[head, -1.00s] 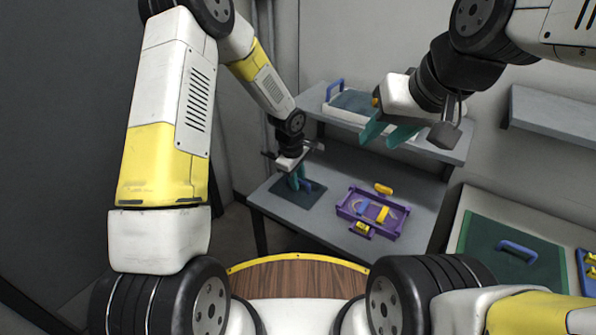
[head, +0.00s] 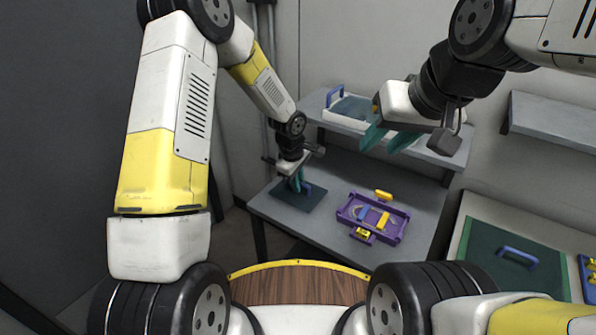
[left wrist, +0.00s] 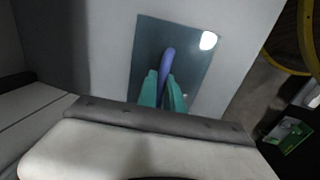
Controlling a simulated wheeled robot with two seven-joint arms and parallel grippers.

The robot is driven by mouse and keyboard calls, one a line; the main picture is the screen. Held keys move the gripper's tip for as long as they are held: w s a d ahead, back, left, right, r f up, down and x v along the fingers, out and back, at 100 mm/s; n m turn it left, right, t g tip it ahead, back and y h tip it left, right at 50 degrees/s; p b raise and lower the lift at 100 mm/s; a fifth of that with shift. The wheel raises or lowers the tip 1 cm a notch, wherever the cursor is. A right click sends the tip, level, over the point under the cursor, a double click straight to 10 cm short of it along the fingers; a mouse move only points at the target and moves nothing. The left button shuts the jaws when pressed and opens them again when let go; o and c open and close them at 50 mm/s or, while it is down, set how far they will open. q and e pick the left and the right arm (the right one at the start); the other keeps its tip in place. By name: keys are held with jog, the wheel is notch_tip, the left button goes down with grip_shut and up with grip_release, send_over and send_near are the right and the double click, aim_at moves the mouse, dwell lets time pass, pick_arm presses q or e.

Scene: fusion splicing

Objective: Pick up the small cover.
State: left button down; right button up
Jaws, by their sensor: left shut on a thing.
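The small cover is a flat dark teal panel (head: 314,199) with a blue handle (head: 306,187), at the left of the grey table. In the left wrist view the panel (left wrist: 196,62) is under my gripper, with a bright glare spot at one corner. My left gripper (head: 297,184) points down over it. Its teal fingers (left wrist: 164,88) are shut on the blue handle (left wrist: 168,56). I cannot tell whether the panel touches the table. My right gripper (head: 388,140) is high above the table, its teal fingers apart and empty.
A purple tray (head: 402,228) with yellow and blue parts stands right of the small cover. A yellow piece (head: 383,195) lies behind it. A shelf (head: 455,153) above holds a white box with a blue handle. Another green panel (head: 486,268) with a blue handle is at the right.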

pick_arm(q)
notch_tip(320, 180, up, 3)
jog(key=shift+f, duration=0.1)
jog(key=s+d, duration=0.1)
jog(key=s, duration=0.4)
jog(key=s+d, duration=0.1)
jog(key=s, duration=0.4)
jog(key=s+d+r, duration=0.1)
jog(key=s, duration=0.4)
jog(key=shift+s+d, duration=0.3)
jog(key=shift+d, duration=0.05)
jog(key=w+a+m, duration=0.1)
jog(key=a, duration=0.1)
jog(key=w+a+m, duration=0.2)
jog(key=a, duration=0.1)
jog(key=w+a+m, duration=0.1)
jog(key=w+a, duration=0.1)
jog(key=a, duration=0.1)
jog(key=shift+a+m+g+h, duration=0.25)
jog(key=shift+m+g+h, duration=0.05)
jog(key=w+a+m+g, duration=0.1)
jog(key=w+a+m, duration=0.2)
jog(key=a+m, duration=0.3)
jog(key=shift+w+a+r+m, duration=0.15)
jog(key=shift+a+r+m, duration=0.15)
jog(key=shift+a, duration=2)
